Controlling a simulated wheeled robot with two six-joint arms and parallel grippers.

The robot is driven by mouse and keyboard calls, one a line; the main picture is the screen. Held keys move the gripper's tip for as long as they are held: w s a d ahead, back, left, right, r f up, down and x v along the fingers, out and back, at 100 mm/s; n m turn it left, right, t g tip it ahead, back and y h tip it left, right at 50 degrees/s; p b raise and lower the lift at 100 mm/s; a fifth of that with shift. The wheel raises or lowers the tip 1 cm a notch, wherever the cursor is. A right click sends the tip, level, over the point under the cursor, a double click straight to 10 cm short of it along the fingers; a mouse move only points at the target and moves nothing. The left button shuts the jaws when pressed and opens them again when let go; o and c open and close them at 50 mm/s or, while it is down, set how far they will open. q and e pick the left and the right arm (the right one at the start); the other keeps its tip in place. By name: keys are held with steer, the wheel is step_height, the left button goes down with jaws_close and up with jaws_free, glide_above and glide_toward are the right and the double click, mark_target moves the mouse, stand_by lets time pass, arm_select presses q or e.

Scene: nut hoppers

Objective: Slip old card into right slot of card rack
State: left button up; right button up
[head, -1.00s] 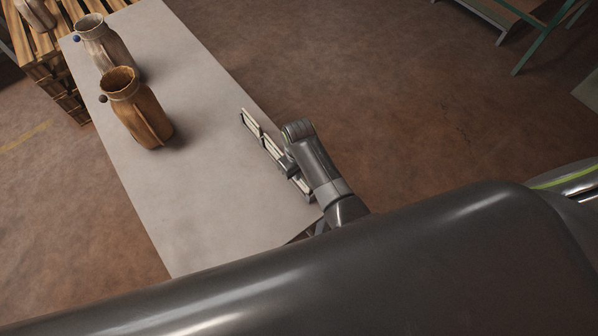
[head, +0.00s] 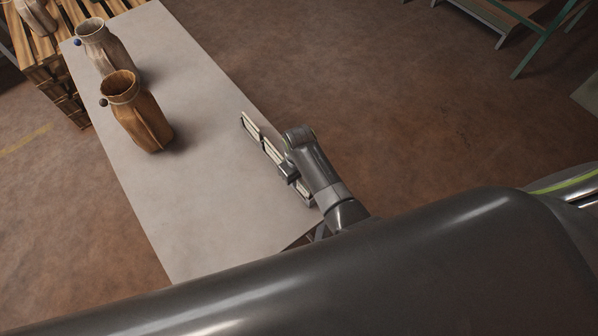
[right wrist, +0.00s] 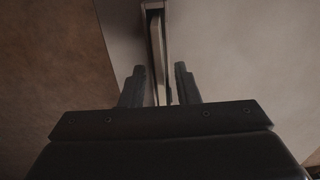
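The card rack (head: 250,125) is a row of narrow pale panels in dark frames, along the right edge of the grey table. My right gripper (head: 288,172) is at the rack's nearer half, and the wrist partly covers that part. In the right wrist view, my right gripper's (right wrist: 160,85) two dark fingers stand apart. A thin pale upright piece in a dark frame (right wrist: 158,45) lies between them, with narrow gaps showing. I cannot tell whether this piece is the old card or part of the rack. My left gripper is out of view.
A brown hopper (head: 140,115) and a greyish hopper (head: 103,45) stand at the table's left side. The middle of the table (head: 205,150) is clear. A wooden pallet stack (head: 65,95) stands beyond the far left end. Open floor lies right of the table.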

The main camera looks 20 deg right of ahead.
step_height(320, 180, up, 12)
stand_by(0.6)
stand_by(0.4)
steer(key=s+d+f+m+t+h, duration=0.1)
steer(key=s+d+m+t, duration=0.15)
steer(key=s+d, duration=1)
steer(key=s+d+r+m+t, duration=0.1)
steer(key=s+d+r, duration=0.15)
steer(key=s, duration=0.25)
steer(key=s+d+r+m, duration=0.1)
steer(key=s+d+r, duration=0.1)
steer(key=s+r, duration=0.3)
step_height(320, 180, down, 31)
steer(key=s+d+g+b, duration=0.1)
steer(key=b, duration=0.4)
steer(key=s+a+f+g+b, duration=0.1)
steer(key=s+f+b, duration=0.2)
steer(key=s+f, duration=1.2)
step_height(320, 180, down, 4)
steer(key=shift+f, duration=0.1)
